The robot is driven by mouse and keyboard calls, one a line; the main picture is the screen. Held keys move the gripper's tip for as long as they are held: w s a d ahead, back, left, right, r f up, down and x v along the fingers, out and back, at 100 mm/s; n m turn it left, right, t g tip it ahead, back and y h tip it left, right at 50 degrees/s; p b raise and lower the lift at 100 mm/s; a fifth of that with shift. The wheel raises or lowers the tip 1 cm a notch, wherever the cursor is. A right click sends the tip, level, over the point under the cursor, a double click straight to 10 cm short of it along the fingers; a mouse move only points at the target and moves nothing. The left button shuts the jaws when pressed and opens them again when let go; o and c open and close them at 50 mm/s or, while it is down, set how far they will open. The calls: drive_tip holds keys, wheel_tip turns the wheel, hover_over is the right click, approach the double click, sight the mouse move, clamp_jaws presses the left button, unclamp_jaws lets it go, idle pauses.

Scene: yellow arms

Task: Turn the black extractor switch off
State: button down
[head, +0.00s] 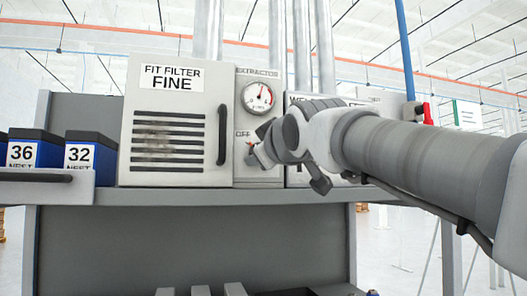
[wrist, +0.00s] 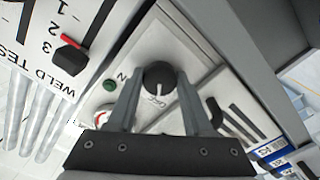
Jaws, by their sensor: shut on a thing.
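The black extractor switch (wrist: 158,74) is a round knob with a white pointer line, on a light panel in the wrist view. Its pointer is turned towards the OFF lettering, and part of the ON lettering shows to its left. My gripper (head: 256,153) is at the extractor panel (head: 258,178), below the gauge, in the head view. Its two fingers stand on either side of the knob and are shut on it. In the head view the gripper hides the knob.
A round gauge (head: 257,96) sits above the switch. Left of it is the filter box (head: 173,165) with a black handle (head: 223,134). The weld test panel (wrist: 28,58) with another black knob (wrist: 70,56) adjoins. Blue bins (head: 90,153) stand far left.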

drive_tip(key=shift+n, duration=0.8)
drive_tip(key=shift+c, duration=1.5)
unclamp_jaws()
drive_tip(key=shift+s, duration=0.1)
drive_tip(key=b+v, duration=0.4)
drive_tip(key=v, duration=1.3)
drive_tip(key=shift+s, duration=0.1)
